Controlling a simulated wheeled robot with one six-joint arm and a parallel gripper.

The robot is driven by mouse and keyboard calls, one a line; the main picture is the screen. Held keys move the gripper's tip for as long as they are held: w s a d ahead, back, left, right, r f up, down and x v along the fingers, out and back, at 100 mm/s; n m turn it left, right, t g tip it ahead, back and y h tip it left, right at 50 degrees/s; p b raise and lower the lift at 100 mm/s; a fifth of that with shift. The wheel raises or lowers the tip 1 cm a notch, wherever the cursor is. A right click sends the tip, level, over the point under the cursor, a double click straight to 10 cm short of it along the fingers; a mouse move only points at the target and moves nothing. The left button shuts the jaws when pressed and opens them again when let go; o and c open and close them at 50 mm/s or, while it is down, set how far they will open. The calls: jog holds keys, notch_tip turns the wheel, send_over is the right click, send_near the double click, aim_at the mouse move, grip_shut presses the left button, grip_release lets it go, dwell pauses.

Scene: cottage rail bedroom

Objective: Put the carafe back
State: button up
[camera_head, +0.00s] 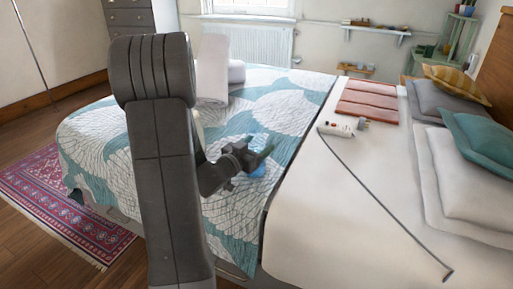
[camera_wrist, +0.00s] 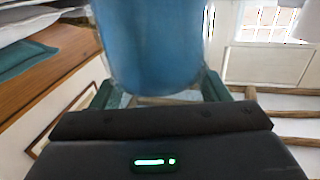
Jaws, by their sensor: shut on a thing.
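The carafe, a blue, see-through rounded vessel, fills the upper middle of the wrist view (camera_wrist: 150,45). In the head view only a small light-blue part of it (camera_head: 257,171) shows beside my gripper (camera_head: 262,156). My gripper is shut on the carafe, with one green finger on each side of it in the wrist view. The carafe is over the teal-and-white patterned bedspread (camera_head: 235,225); I cannot tell whether it touches it. Its top is cut off in the wrist view, and my arm hides part of the bed.
White rolled towels (camera_head: 212,72) stand on the bed's far side. Reddish folded cloth (camera_head: 368,101) and a white device with a dark cord (camera_head: 337,130) lie on the white sheet. Pillows (camera_head: 478,185) line the right. A wall shelf (camera_head: 377,30) and a patterned rug (camera_head: 62,205) also show.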

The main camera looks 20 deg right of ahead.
jog(key=shift+r, duration=0.1)
jog(key=o, duration=1.5)
jog(key=shift+f, duration=0.25)
jog(key=shift+o, duration=0.2)
jog(key=shift+r, duration=0.1)
jog(key=shift+a+r, duration=0.15)
jog(key=p+v, duration=0.1)
jog(key=v, duration=1)
jog(key=shift+s+a, duration=0.2)
jog(key=shift+a, duration=0.15)
